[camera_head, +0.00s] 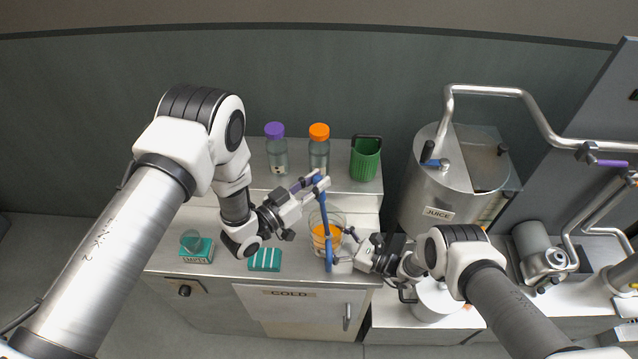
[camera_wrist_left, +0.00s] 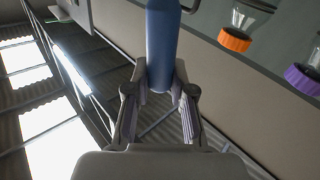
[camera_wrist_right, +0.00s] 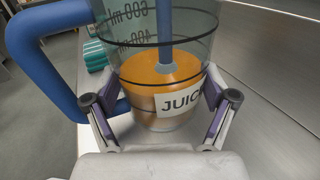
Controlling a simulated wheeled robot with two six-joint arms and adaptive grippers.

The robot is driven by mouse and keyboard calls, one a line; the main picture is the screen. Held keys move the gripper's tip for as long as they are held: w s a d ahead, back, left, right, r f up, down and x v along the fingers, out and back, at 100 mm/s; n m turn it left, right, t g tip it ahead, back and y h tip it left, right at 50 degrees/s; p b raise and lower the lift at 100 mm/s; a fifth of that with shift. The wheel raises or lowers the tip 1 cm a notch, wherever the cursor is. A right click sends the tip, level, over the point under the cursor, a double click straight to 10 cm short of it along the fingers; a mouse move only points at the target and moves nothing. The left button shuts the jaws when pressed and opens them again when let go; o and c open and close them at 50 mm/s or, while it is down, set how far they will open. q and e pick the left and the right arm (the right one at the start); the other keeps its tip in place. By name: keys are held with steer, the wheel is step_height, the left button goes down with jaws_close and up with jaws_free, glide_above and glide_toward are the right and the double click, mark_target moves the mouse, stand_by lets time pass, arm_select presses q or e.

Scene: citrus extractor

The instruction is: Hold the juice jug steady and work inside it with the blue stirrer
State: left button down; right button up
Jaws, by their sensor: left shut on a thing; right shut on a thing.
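The clear juice jug (camera_head: 339,221) stands on the counter with orange juice inside. It fills the right wrist view, where its JUICE label (camera_wrist_right: 181,102) and blue handle (camera_wrist_right: 42,58) show. My right gripper (camera_head: 346,246) is shut around the jug's lower body, one finger on each side. The blue stirrer (camera_wrist_left: 162,45) is upright, gripped near its top by my left gripper (camera_head: 311,187) above the jug. In the right wrist view the stirrer's shaft (camera_wrist_right: 164,35) goes down inside the jug and its lower end reaches the juice.
Behind the jug, a shelf holds a purple-capped bottle (camera_head: 276,155), an orange-capped bottle (camera_head: 319,150) and a green container (camera_head: 366,160). A teal striped cloth (camera_head: 264,259) lies left of the jug. The large steel JUICE vessel (camera_head: 437,190) stands at right.

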steer(key=shift+a, duration=0.15)
arm_select(q)
steer(key=shift+s, duration=0.45)
steer(key=shift+d+r, duration=0.1)
arm_select(e)
steer(key=shift+d, duration=0.2)
arm_select(q)
steer(key=shift+a+r, duration=0.2)
steer(key=shift+r, duration=0.8)
arm_select(e)
steer(key=shift+a, duration=0.1)
arm_select(q)
step_height(320, 180, up, 12)
steer(key=shift+w+a+f, duration=0.2)
steer(key=shift+a, duration=0.1)
step_height(320, 180, up, 4)
steer(key=shift+r, duration=0.25)
